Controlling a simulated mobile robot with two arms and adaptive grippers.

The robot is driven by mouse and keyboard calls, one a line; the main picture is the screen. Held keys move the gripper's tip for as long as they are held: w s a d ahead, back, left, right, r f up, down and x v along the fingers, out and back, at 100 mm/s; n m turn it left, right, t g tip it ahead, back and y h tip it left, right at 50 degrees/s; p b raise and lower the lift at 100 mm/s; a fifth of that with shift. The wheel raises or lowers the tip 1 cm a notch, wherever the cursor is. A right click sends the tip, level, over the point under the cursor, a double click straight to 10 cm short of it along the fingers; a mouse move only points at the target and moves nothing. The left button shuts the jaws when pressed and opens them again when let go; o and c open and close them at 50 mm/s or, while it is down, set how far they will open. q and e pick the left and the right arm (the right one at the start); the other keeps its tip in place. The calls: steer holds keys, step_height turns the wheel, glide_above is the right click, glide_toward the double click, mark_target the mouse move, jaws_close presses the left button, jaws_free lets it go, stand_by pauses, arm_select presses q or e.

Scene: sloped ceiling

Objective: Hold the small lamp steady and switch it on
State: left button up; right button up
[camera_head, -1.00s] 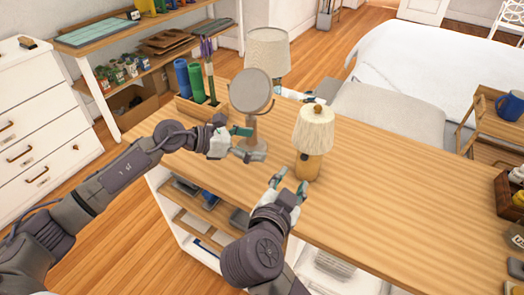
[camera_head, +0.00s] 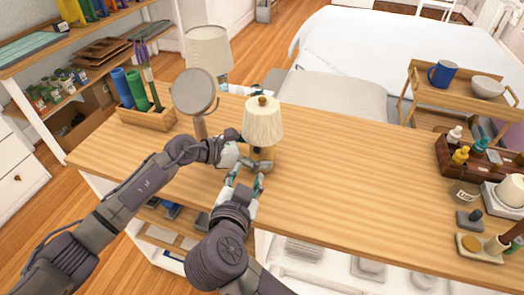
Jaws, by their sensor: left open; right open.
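The small lamp (camera_head: 262,124) stands upright on the wooden table (camera_head: 340,190). It has a cream pleated shade with a brown knob on top, and its wooden base is now mostly hidden behind my grippers. My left gripper (camera_head: 250,163) is at the left side of the base, just below the shade; its fingers are small and partly hidden, and I cannot tell whether they touch the base. My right gripper (camera_head: 247,178) is open in front of the base, fingers pointing at it, a little lower than the left one.
A round mirror (camera_head: 195,92) on a stand is close to the left of the lamp. A larger lamp (camera_head: 208,48) stands behind it, and a wooden holder (camera_head: 147,116) with green and blue cylinders is at left. The table right of the lamp is clear up to a brown crate (camera_head: 470,172).

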arm_select(q)
steer(key=shift+w+d+f, duration=0.2)
steer(key=shift+d+f, duration=0.05)
steer(key=shift+d, duration=0.25)
steer(key=c, duration=1.5)
steer(key=shift+c, duration=0.4)
arm_select(e)
jaws_close()
steer(key=shift+r, duration=0.15)
